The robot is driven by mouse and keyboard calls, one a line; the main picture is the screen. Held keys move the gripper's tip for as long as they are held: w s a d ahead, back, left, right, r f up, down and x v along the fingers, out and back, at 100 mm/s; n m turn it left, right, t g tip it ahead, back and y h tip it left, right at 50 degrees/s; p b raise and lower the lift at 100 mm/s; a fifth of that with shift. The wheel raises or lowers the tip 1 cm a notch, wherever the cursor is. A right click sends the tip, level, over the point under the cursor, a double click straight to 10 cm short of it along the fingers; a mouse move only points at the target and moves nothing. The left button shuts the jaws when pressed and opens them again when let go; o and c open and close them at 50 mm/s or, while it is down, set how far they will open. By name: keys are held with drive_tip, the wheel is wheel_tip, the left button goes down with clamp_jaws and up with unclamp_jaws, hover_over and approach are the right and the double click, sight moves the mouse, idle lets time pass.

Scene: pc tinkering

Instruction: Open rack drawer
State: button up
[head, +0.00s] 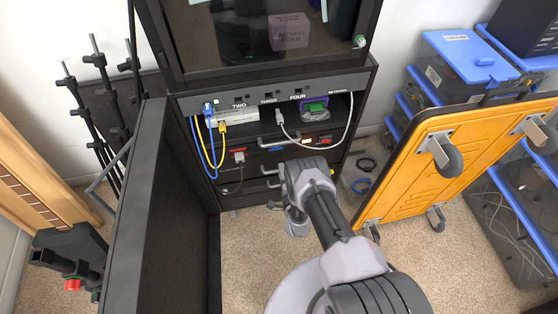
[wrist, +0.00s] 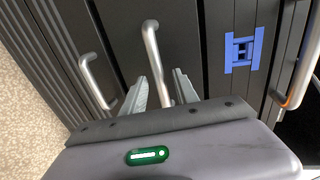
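The black rack (head: 225,175) stands ahead with its drawers low down; its drawer fronts look shut. In the wrist view the drawer fronts appear turned on their side. A silver drawer handle (wrist: 151,45) reaches in between the two fingers of my gripper (wrist: 160,88). The fingers are apart, one on each side of the handle, with a gap visible. A second silver handle (wrist: 88,75) is to the left, and a third handle (wrist: 305,65) is at the right edge. In the head view my arm hides the gripper's fingertips and part of the lower drawers.
An open black rack door (head: 150,205) stands to the left of my arm. A tilted orange wheeled dolly (head: 455,150) and blue-lidded crates (head: 470,65) are on the right. Cables hang in front of the rack's upper shelf. A blue piece (wrist: 242,50) sits on a neighbouring front.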

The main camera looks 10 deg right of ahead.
drive_tip(key=shift+w, duration=0.2)
drive_tip(key=shift+s, duration=0.1)
clamp_jaws()
idle(1.3)
